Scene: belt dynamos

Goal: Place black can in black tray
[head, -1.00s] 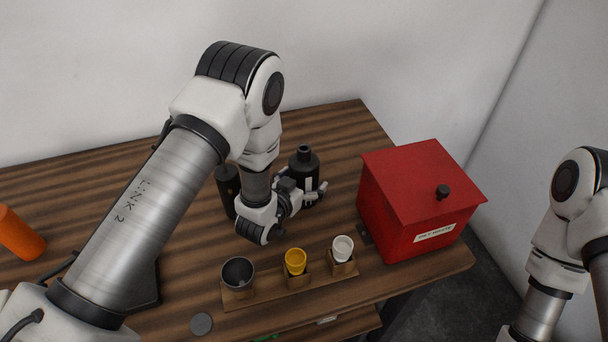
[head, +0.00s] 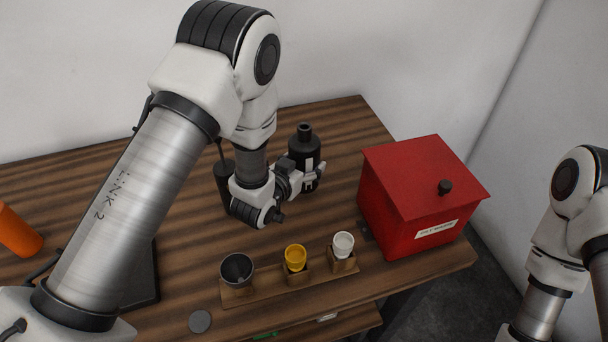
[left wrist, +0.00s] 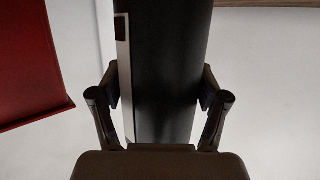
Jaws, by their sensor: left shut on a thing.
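The black can (head: 303,147), with a narrow neck and a white label, is upright in my left gripper (head: 308,176). It looks raised a little above the table. In the left wrist view the can (left wrist: 168,65) fills the middle, with the fingers of my left gripper (left wrist: 160,92) pressed on both its sides. A black tray (head: 147,285) shows only in part at the left front of the table; my left arm hides the rest. My right arm shows at the right edge, but its gripper is out of view.
A dark can with a thin spout (head: 222,182) stands just left of my left gripper. A red lidded box (head: 410,200) stands to the right. A wooden holder (head: 285,284) with several cups is in front. An orange object (head: 18,232) lies far left.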

